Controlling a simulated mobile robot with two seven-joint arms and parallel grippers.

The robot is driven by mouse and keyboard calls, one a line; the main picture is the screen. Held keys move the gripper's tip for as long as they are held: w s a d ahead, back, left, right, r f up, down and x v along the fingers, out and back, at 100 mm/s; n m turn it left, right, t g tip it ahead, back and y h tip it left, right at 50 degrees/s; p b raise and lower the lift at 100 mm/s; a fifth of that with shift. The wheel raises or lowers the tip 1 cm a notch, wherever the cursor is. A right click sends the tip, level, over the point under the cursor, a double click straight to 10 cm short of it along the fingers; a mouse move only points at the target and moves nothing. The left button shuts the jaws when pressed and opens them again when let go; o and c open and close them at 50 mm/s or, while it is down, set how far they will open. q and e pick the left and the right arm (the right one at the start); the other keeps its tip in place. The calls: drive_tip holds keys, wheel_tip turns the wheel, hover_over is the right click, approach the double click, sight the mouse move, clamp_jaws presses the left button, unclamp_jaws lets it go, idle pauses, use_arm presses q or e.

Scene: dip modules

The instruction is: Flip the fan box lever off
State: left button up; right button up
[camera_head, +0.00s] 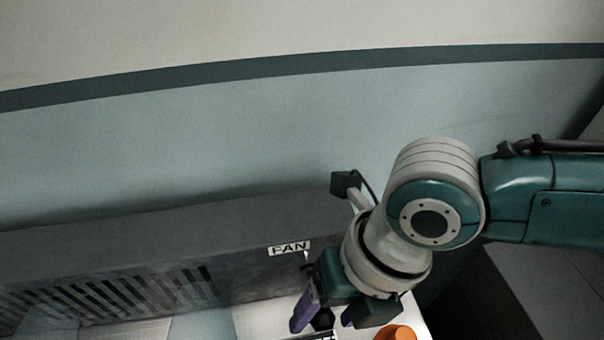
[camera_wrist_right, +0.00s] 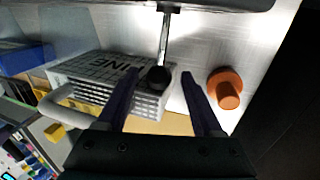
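The fan box (camera_head: 200,250) is a long dark grey housing with vent slots, marked by a white FAN label (camera_head: 290,248) in the head view. Its lever is a thin metal rod with a black ball knob (camera_wrist_right: 158,79), hanging from the top edge of the right wrist view. The knob (camera_head: 323,319) also shows at the bottom of the head view. My right gripper (camera_head: 328,324) has its purple fingers apart, one on either side of the knob. In the wrist view the gripper (camera_wrist_right: 161,77) shows gaps beside the knob. My left gripper is out of view.
An orange knob (camera_wrist_right: 226,88) stands on the white surface right of my right gripper; it also shows in the head view (camera_head: 396,333). Dark space lies farther right.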

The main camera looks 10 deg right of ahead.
drive_tip(key=shift+r, duration=0.15)
drive_tip(key=shift+w+d+r, duration=0.1)
drive_tip(key=shift+r, duration=0.2)
drive_tip(key=v, duration=0.9)
drive_tip(key=shift+c, duration=0.2)
